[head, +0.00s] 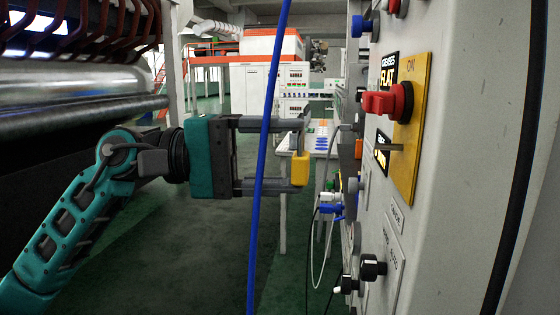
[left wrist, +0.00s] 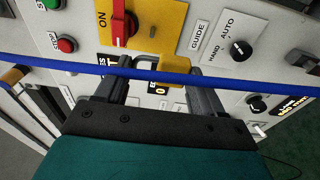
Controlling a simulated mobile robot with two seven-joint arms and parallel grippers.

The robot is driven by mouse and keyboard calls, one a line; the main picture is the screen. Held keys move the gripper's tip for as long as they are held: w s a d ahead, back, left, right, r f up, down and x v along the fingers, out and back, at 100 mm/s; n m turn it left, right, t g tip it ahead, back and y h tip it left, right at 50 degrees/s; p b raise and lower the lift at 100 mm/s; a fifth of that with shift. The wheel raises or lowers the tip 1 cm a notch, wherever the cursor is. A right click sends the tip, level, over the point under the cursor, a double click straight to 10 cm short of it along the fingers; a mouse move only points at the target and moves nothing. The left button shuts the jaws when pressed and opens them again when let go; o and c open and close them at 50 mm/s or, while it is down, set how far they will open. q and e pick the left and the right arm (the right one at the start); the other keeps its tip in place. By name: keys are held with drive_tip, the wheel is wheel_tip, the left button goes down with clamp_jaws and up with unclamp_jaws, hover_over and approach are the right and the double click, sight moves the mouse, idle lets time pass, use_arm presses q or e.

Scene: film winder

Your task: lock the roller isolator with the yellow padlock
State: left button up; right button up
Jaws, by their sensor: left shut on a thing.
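The yellow padlock (head: 300,171) is at the fingertips of my left gripper (head: 297,152), which is shut on it, in the air left of the panel. In the left wrist view the padlock (left wrist: 174,70) shows at the right finger, partly behind a blue cable. The roller isolator has a red handle (head: 389,101) on a yellow plate (head: 421,110) marked ON. A small metal peg (head: 397,147) sticks out of the plate below the handle. The padlock is apart from the plate, lower and to its left in the head view. My right gripper is not in view.
A blue cable (head: 274,75) hangs across in front of my left gripper and also crosses the left wrist view (left wrist: 80,66). Black knobs (head: 372,267) and a blue valve handle (head: 332,209) project from the grey panel. A large roller (head: 80,88) lies at the left.

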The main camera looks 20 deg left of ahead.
sight(309, 158)
use_arm(q)
drive_tip(key=shift+s+p+x, duration=0.15)
drive_tip(key=shift+p+x, duration=0.65)
drive_tip(key=shift+x, duration=0.6)
drive_tip(key=shift+s+p+x, duration=0.15)
drive_tip(key=shift+p+x, duration=0.6)
drive_tip(key=shift+x, duration=0.7)
drive_tip(key=shift+b, duration=0.4)
drive_tip(key=shift+d+b, duration=0.1)
drive_tip(key=shift+b, duration=0.25)
drive_tip(key=shift+d, duration=0.1)
